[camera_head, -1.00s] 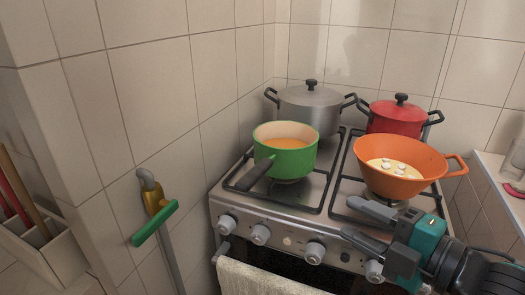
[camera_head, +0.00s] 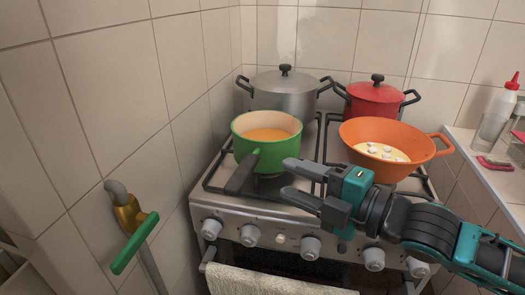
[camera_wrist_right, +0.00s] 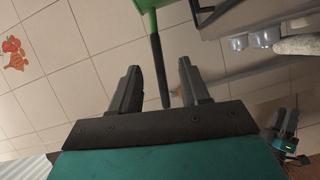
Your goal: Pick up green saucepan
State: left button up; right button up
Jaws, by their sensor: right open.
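The green saucepan (camera_head: 262,150) stands on the front left burner with orange contents inside. Its dark handle (camera_head: 241,176) points toward the front of the stove. My right gripper (camera_head: 289,178) is open and empty, just right of the handle and apart from it, fingers pointing left. In the right wrist view the handle (camera_wrist_right: 158,70) lines up between the two open fingers (camera_wrist_right: 160,68), and part of the green pan shows at the top. A small teal and dark gripper, seemingly my left (camera_wrist_right: 286,122), shows at the right wrist view's edge; its jaws are too small to judge.
An orange pan (camera_head: 415,148) with white pieces stands right of the saucepan. A grey pot (camera_head: 283,92) and a red pot (camera_head: 374,100) stand behind. A tiled wall is close on the left. A towel (camera_head: 270,281) hangs on the oven front.

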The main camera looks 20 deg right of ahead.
aim_at(257, 162)
jog(key=x, duration=0.8)
jog(key=shift+w+a+r+p, duration=0.1)
jog(key=shift+w+r+p, duration=0.1)
jog(key=shift+r+p, duration=0.15)
jog(key=shift+w+a+f, duration=0.15)
jog(key=shift+w+a, duration=0.2)
jog(key=shift+w, duration=0.1)
grip_shut()
dwell(1.0)
jog(key=shift+r, duration=0.2)
